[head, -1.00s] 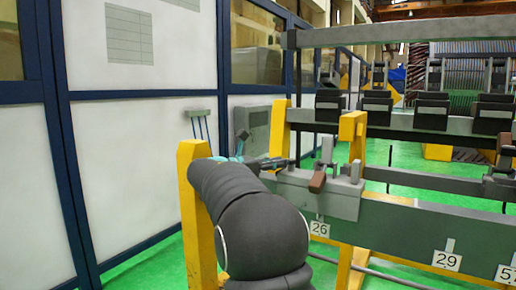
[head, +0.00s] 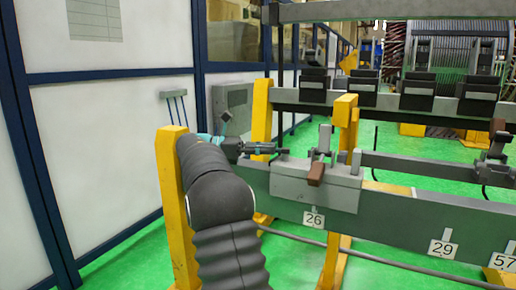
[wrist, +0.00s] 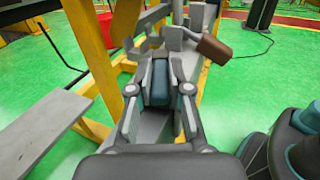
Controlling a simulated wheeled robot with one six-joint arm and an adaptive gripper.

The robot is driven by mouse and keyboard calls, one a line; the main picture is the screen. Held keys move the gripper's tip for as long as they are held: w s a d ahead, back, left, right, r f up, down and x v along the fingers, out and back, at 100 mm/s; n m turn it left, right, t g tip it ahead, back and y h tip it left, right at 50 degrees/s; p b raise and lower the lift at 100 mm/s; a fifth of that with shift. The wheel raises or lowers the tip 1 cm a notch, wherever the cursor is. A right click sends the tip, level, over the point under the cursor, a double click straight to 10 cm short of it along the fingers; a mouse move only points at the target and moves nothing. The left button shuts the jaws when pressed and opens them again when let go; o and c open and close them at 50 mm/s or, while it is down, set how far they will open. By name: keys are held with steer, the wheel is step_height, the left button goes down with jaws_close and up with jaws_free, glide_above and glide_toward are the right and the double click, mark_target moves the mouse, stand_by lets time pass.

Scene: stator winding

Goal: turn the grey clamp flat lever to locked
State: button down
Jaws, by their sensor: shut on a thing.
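The grey clamp (head: 340,190) sits on the long grey beam above the "26" label. It has a brown-ended handle (head: 316,174) hanging at its front and an upright grey post (head: 325,138). My gripper (head: 284,151) reaches in from the left at the clamp's left end. In the wrist view my gripper (wrist: 160,85) has its fingers closed around a dark blue-grey piece, which seems to be the flat lever (wrist: 160,80). The brown handle (wrist: 216,48) is beyond, to the right, apart from the fingers.
The grey beam (head: 400,217) runs right, with labels 26 (head: 313,219) and 29 (head: 443,249). Yellow posts (head: 262,120) stand behind the clamp, and another yellow post (head: 172,200) stands beside my arm. A second clamp (head: 492,155) is at the far right. Green floor is open at the left.

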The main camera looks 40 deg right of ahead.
steer(key=shift+d, duration=0.15)
steer(key=c, duration=1.1)
jaws_free()
steer(key=shift+w+r, duration=0.1)
step_height(320, 180, up, 10)
steer(key=shift+f, duration=0.1)
